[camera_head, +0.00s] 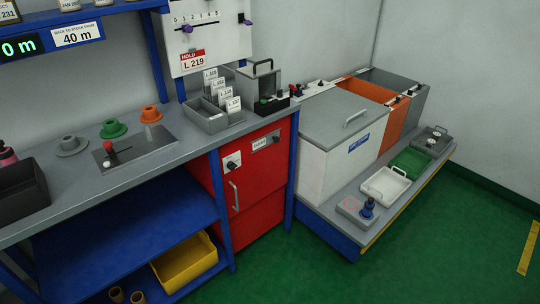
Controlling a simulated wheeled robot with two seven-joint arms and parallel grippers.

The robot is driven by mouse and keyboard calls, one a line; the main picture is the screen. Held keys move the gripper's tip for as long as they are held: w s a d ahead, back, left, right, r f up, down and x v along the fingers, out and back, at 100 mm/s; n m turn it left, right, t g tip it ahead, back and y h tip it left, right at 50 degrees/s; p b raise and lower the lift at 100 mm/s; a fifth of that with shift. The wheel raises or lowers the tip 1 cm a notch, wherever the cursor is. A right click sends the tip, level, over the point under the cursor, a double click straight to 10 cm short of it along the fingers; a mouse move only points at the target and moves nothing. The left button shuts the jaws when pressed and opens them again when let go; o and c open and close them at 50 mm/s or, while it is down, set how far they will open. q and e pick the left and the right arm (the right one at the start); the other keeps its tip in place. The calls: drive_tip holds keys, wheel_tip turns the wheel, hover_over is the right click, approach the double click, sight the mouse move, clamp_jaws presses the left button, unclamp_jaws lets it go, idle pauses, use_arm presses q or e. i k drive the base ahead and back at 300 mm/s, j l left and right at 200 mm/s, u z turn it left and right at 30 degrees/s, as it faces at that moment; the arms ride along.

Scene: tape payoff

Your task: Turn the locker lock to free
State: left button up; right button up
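A red locker (252,185) stands under the right end of the grey workbench, with its door closed. A white plate with a dark round knob (233,162) is on the upper left of its front. A vertical pale handle (234,196) is below that knob. To the right of it is a small labelled plate (264,142), whose text is too small to read surely. The knob's exact setting is too small to tell. Neither of my grippers is in view.
The workbench (160,163) holds coloured spools, a lever plate (130,150) and a grey card tray (215,115). A yellow bin (185,262) sits on the lower blue shelf. A white chest (343,130) on a low platform stands right of the locker. Green floor (300,275) in front is clear.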

sight(232, 166)
drive_tip(key=i+l+z, duration=0.2)
drive_tip(key=i+l, duration=0.55)
drive_tip(key=l, duration=0.05)
